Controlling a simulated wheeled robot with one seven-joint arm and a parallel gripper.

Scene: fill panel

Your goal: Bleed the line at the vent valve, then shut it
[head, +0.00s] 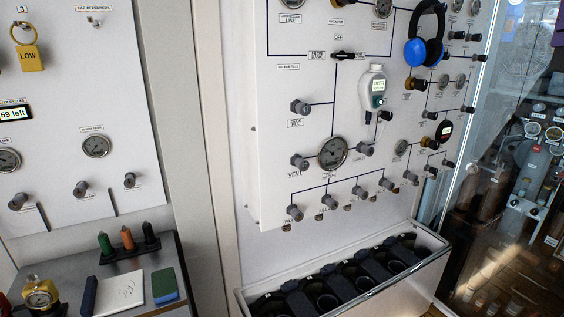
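The vent valve (298,161) is a grey knob on the white fill panel (285,75). A label that appears to read VENT sits just below it. A round pressure gauge (332,153) is to its right, and its reading is too small to tell. A similar knob (300,106) with an unreadable label is above the vent valve. Whether the vent valve is open or shut cannot be told from here. My gripper is not in view.
Blue headphones (425,38) and a handheld meter (373,88) hang on the panel. A bin with black cylinder slots (250,298) stands below. At left, a bench (205,300) holds markers, a notepad and a brass gauge. A glass partition (478,120) is at right.

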